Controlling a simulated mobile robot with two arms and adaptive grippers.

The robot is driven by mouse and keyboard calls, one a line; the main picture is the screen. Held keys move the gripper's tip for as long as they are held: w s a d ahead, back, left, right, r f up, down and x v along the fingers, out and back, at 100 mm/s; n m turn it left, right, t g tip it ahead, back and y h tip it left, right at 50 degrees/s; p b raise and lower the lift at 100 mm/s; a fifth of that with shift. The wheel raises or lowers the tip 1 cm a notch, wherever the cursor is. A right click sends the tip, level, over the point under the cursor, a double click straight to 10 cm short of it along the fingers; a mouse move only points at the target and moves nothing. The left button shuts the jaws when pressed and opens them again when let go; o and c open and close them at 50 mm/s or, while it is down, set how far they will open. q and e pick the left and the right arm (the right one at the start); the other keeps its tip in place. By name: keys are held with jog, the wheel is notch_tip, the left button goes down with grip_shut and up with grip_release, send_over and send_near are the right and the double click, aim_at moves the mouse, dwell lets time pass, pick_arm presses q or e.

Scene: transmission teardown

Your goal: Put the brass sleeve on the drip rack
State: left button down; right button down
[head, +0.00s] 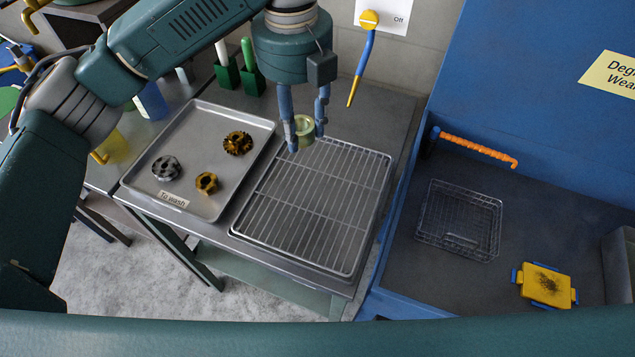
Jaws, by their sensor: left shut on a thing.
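The brass sleeve (304,127), a short pale yellow-green ring, is held between the blue fingers of my left gripper (306,134). The gripper is shut on it and points down over the back left part of the drip rack. The drip rack (315,215) is a wire grid on a metal tray, with nothing lying on its visible part. I cannot tell whether the sleeve touches the wires or hangs above them; the fingers hide part of it. My right gripper is not in view.
Left of the rack, a tray labelled "To wash" (198,122) holds a grey gear (166,168) and two brown-gold gears. At right, a blue washer cabinet holds a wire basket (459,222), an orange hose (477,147) and a yellow block (545,285). A blue-handled lever hangs behind.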

pick_arm(q)
notch_tip(320, 180, up, 2)
jog(key=d+r+m, duration=0.1)
jog(key=d+m, duration=0.2)
jog(key=m, duration=0.3)
jog(key=p, duration=0.4)
send_over(318, 190)
notch_tip(318, 190, down, 16)
jog(key=shift+r, duration=0.15)
notch_tip(318, 190, down, 4)
jog(key=shift+f+p, duration=0.25)
jog(key=shift+p, duration=0.05)
jog(key=shift+f, duration=0.1)
jog(key=shift+f, duration=0.1)
jog(key=c, duration=1.2)
grip_release()
jog(key=shift+o, duration=0.2)
jog(key=shift+a, duration=0.1)
